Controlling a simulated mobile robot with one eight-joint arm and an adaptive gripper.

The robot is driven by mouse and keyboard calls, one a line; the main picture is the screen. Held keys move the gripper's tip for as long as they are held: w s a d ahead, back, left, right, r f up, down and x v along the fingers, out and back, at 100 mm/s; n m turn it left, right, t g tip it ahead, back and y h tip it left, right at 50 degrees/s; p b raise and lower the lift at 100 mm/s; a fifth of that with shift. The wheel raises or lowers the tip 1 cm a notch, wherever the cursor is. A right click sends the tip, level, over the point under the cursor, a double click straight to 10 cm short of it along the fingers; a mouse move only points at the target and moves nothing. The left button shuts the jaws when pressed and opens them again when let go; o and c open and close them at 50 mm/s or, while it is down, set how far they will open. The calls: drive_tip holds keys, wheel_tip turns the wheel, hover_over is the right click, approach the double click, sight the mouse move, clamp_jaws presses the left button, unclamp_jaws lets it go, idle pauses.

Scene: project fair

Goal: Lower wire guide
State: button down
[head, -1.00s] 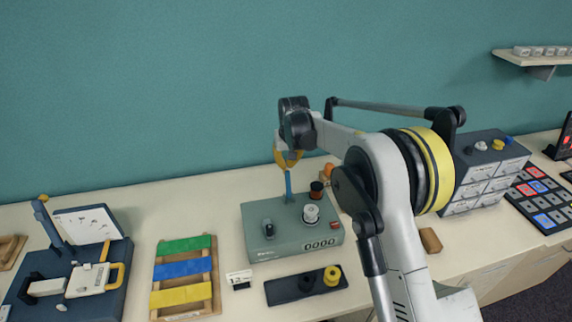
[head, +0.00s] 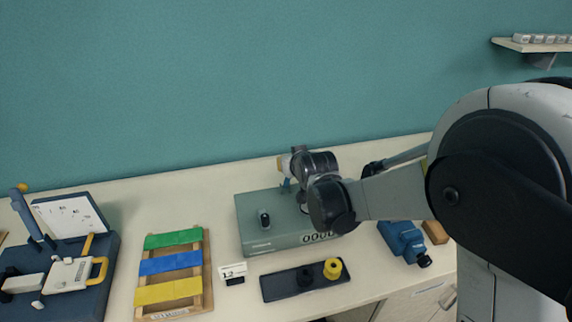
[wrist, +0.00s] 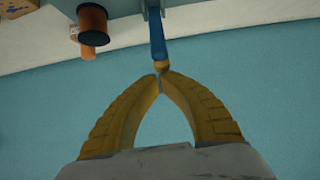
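The wire guide is a slim blue arm with a brass-coloured tip (wrist: 157,35) in the wrist view. In the head view a small blue part of it shows (head: 287,182) at the back of the grey-green winding machine (head: 247,230). My gripper (wrist: 160,77) has yellow fingers whose tips meet at the guide's tip, with only a thin slit between them. They appear to touch the tip, but I cannot tell that they grip it. In the head view my wrist and arm hide the guide's base and much of the machine's top.
A brown spool (wrist: 93,22) stands beside the guide in the wrist view. A black tray with a yellow spool (head: 333,268) lies before the machine. Left are a wooden rack of coloured strips (head: 172,264) and a dark blue fixture (head: 85,290). A blue tool (head: 403,240) lies right.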

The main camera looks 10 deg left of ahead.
drive_tip(key=s+t+b, duration=0.1)
drive_tip(key=s+d+f+t+y+b, duration=0.1)
drive_tip(key=b, duration=0.1)
drive_tip(key=shift+s+d+f+t, duration=0.1)
drive_tip(key=shift+s+f+t, duration=0.1)
drive_tip(key=shift+s+t, duration=0.15)
drive_tip(key=shift+s+d+b, duration=0.15)
drive_tip(key=shift+s+b, duration=0.1)
drive_tip(key=shift+b, duration=0.3)
drive_tip(key=shift+s+d+f+b, duration=0.35)
drive_tip(key=shift+s+f+b, duration=0.4)
drive_tip(key=shift+b, duration=0.05)
drive_tip(key=shift+s+d+f+b, duration=0.4)
drive_tip(key=shift+s+f+b, duration=0.35)
drive_tip(key=shift+b, duration=0.05)
drive_tip(key=shift+s+d+f+b, duration=0.35)
drive_tip(key=shift+s+f+b, duration=0.4)
drive_tip(key=shift+b, duration=0.05)
